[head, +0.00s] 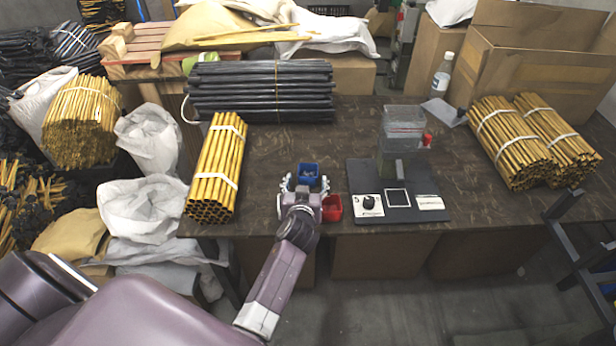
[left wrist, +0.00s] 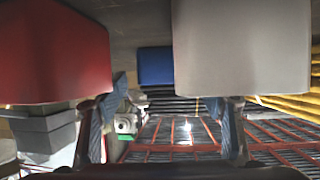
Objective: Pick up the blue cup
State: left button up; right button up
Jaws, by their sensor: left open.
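The blue cup (head: 307,170) stands on the dark table near its front edge. In the left wrist view the blue cup (left wrist: 155,66) appears beyond the fingertips, in the gap between them. My left gripper (head: 306,184) is open, with its fingers spread on the near side of the cup; its fingers also show in the left wrist view (left wrist: 168,100). I see no contact with the cup. The lower near side of the cup is partly hidden in the head view. My right gripper is not in view.
A red cup (head: 333,207) stands close on the right of my left gripper. A press on a black base (head: 427,205) stands right of the cups. Yellow tubes (head: 216,170) lie left, black tubes (head: 260,92) behind.

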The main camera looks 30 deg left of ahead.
aim_at(307, 178)
pick_arm(q)
jog(key=x, duration=0.3)
jog(key=shift+w+a+r, duration=0.1)
jog(key=shift+w, duration=0.2)
jog(key=shift+w+a+f, duration=0.2)
jog(key=shift+w+f, duration=0.05)
jog(key=shift+w, duration=0.3)
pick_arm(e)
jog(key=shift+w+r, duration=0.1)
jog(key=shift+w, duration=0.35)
pick_arm(q)
jog(key=c, duration=1.2)
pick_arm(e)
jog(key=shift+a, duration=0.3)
pick_arm(q)
jog(key=shift+o, duration=0.2)
jog(key=shift+r, duration=0.15)
